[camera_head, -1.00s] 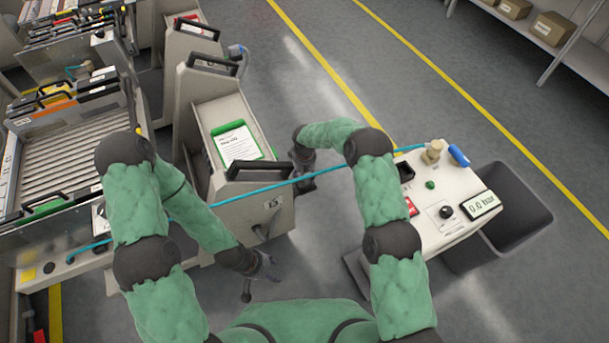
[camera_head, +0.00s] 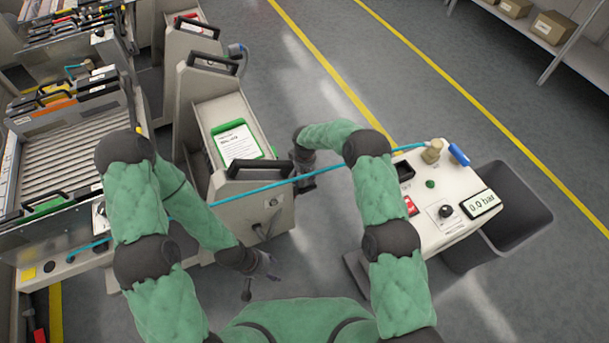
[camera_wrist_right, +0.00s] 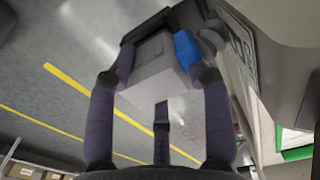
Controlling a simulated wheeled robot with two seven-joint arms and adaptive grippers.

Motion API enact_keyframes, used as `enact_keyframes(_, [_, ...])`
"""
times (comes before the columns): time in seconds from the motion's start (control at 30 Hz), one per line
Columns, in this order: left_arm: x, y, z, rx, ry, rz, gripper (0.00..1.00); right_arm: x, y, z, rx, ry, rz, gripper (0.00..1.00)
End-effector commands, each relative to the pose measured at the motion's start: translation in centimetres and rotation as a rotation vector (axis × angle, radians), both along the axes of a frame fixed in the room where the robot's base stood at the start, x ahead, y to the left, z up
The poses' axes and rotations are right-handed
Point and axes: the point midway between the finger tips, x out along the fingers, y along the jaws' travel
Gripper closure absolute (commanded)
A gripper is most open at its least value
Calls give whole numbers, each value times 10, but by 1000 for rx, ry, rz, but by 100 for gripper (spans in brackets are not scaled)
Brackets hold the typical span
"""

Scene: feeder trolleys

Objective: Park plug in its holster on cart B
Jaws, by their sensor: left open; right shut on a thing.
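My right gripper (camera_wrist_right: 160,95) is shut on the plug (camera_wrist_right: 158,68), a pale grey block between its fingers with a blue part (camera_wrist_right: 187,46) beside it. In the head view the right gripper (camera_head: 305,172) is beside the upper right side of the nearest trolley (camera_head: 268,215); the plug is hidden there. I cannot tell whether the plug touches a holster, and no cart letter is readable. My left gripper (camera_head: 264,276) is open and empty, low in front of that trolley.

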Motion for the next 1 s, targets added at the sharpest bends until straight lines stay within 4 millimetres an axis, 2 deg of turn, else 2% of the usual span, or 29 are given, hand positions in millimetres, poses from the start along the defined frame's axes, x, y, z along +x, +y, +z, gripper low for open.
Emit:
enact_keyframes(0.97, [0, 0, 0, 0, 0, 0, 46, 1, 0, -12, 0, -2, -1, 100])
enact_keyframes(1.0, [0, 0, 0, 0, 0, 0, 46, 1, 0, -12, 0, -2, -1, 44])
